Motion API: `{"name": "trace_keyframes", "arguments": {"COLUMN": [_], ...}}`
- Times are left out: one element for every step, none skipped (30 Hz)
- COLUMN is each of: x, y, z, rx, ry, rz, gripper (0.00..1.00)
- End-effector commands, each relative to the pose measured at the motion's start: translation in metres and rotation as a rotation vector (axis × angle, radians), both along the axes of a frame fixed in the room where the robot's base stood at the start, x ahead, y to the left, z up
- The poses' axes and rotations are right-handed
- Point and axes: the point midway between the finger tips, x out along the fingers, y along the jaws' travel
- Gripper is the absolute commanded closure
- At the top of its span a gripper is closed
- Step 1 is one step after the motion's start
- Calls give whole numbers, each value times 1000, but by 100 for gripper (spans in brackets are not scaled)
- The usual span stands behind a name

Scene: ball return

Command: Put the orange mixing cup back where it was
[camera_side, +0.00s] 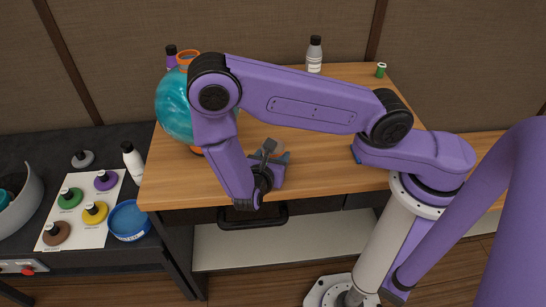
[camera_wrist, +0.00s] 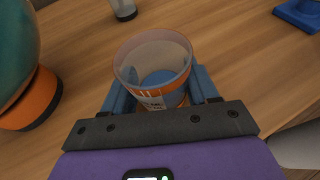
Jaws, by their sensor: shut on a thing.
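The orange mixing cup (camera_wrist: 153,72) is clear, with orange print on its wall. It sits between the blue fingers of my gripper (camera_wrist: 162,92) in the wrist view, and the gripper is shut on it. Something blue shows at its bottom; I cannot tell whether it is in the cup or under it. In the side view my gripper (camera_side: 275,157) is over the front middle of the wooden bench (camera_side: 330,180), and the cup is mostly hidden by my wrist. I cannot tell whether the cup touches the bench.
A teal ball (camera_side: 178,105) on an orange ring (camera_wrist: 35,100) stands close on the left. A white bottle (camera_side: 314,56) and a green item (camera_side: 381,70) stand at the back. A blue object (camera_wrist: 300,12) lies right. A dark left table holds coloured pots on a sheet (camera_side: 70,228) and a blue dish (camera_side: 128,219).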

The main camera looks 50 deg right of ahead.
Motion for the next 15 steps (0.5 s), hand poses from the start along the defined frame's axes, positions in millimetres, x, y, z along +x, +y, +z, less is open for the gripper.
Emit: {"name": "trace_keyframes", "arguments": {"x": [0, 0, 0, 0, 0, 0, 0, 0, 0, 0, 0, 0, 0, 0, 0], "y": [0, 0, 0, 0, 0, 0, 0, 0, 0, 0, 0, 0, 0, 0, 0], "z": [-2, -3, -3, -4, -3, -3, -3, -3, -3, -3, -4, -5, -6, -6, -6], "rx": [0, 0, 0, 0, 1, 1, 1, 1, 0, 0, 0, 0, 0, 0, 1], "ry": [0, 0, 0, 0, 0, 0, 0, 0, 0, 0, 0, 0, 0, 0, 0], "rz": [0, 0, 1, 1, 1, 1, 1, 1, 1, 1, 1, 1, 0, 0, 1], "gripper": [74, 74, 74, 74, 74, 74, 74, 74, 74, 74, 74, 74, 74, 74, 31]}}
